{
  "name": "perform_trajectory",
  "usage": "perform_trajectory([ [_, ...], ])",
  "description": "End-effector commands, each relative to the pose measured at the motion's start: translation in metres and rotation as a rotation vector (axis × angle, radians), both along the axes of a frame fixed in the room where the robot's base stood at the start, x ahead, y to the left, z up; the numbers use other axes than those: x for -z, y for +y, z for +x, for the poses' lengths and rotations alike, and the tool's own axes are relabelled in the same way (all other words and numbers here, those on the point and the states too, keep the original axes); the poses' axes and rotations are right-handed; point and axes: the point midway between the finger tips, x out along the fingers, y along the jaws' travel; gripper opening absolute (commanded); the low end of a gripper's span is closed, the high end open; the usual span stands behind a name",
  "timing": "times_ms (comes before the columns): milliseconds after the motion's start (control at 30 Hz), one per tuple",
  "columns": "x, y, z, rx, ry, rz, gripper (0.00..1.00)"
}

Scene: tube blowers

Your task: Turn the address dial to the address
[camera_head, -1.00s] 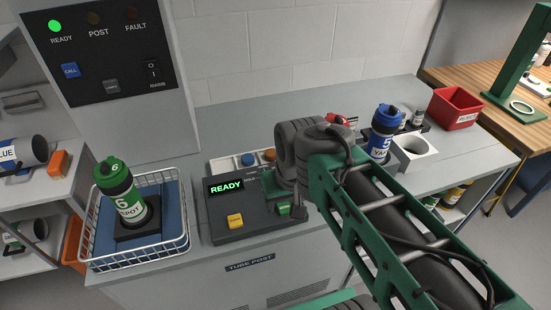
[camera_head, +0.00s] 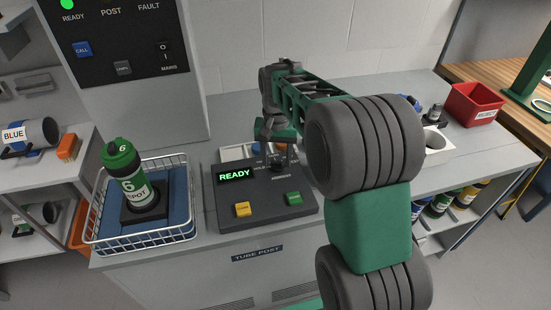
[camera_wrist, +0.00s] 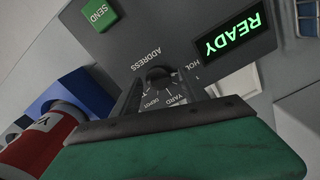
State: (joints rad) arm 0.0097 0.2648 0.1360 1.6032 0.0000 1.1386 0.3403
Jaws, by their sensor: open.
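The address dial (camera_wrist: 158,75) is a small dark knob on the grey control box (camera_head: 225,208). Its printed ring reads ADDRESS, with YARD, DEPOT and partly hidden words around it. Where its pointer stands I cannot tell. My gripper (camera_wrist: 165,92) is open just in front of the dial, its jaws on either side of it in the wrist view; contact is unclear. In the head view my gripper (camera_head: 273,140) is over the back of the box. The box display (camera_head: 235,174) reads READY in green. A green-capped carrier (camera_head: 133,184) marked 6, label ending POT, stands in a wire basket (camera_head: 100,237).
The box has a yellow button (camera_head: 242,209) and a green SEND button (camera_head: 293,198). A red bin (camera_head: 474,104) and white holder (camera_head: 437,148) stand at the right. A red carrier (camera_wrist: 40,145) shows at the wrist view's lower left.

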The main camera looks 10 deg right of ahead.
Motion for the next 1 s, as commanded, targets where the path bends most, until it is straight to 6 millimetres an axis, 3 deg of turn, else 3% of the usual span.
perform_trajectory([
  [300,0.0052,0.0002,0.0001,-0.001,-0.001,0.001,0.5],
  [900,0.0049,0.0001,0.0,-0.001,-0.001,0.0,0.01],
  [1000,0.0049,0.0001,-0.0001,-0.001,-0.001,0.0,0.0],
])
